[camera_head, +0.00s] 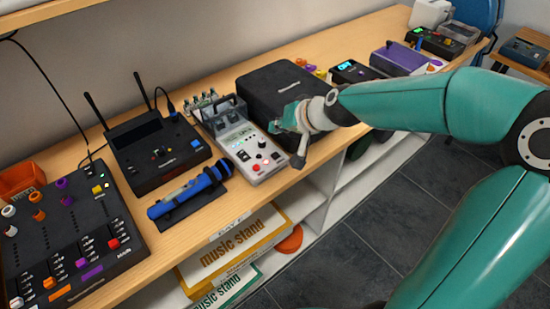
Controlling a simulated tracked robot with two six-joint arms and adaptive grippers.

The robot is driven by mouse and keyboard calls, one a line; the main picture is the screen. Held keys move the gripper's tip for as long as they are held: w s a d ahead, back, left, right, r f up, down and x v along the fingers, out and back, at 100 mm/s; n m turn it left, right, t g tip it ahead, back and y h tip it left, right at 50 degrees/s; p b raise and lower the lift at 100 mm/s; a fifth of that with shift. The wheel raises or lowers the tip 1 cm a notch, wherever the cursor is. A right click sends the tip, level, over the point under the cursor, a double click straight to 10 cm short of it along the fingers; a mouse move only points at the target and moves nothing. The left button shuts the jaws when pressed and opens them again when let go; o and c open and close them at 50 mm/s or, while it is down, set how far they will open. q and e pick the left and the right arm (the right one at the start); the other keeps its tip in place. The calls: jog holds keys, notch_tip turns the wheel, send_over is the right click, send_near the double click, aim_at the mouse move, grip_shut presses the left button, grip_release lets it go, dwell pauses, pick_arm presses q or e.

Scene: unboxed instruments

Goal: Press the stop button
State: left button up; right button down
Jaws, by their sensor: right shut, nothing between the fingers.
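A light grey recorder-like device (245,145) lies on the wooden shelf top, with a small lit screen, several knobs and a red button (256,167) near its front edge. Its labels are too small to read, so I cannot tell for sure which button is the stop button. My right gripper (298,158) is shut and empty. It points down just right of the grey device, in front of a black case, apart from the red button in the picture. My left gripper is not in view.
A black mixer (72,240) with coloured knobs stands at left. A black wireless receiver (158,152) with antennas and a blue microphone (183,195) lie left of the grey device. A black case (284,88) stands behind my gripper. More devices, including a purple one (400,60), line the shelf's far end.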

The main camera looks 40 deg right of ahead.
jog(key=b, duration=0.4)
send_over(277, 156)
notch_tip(277, 156, down, 5)
jog(key=shift+f, duration=0.2)
jog(key=shift+f+b, duration=0.7)
jog(key=shift+b, duration=0.1)
jog(key=shift+f+b, duration=0.35)
jog(key=shift+b, duration=0.1)
jog(key=shift+f+b, duration=0.4)
dwell(0.9)
jog(key=shift+r, duration=0.15)
jog(key=shift+s+r+p, duration=0.1)
jog(key=shift+r+p, duration=0.6)
jog(key=shift+p, duration=0.05)
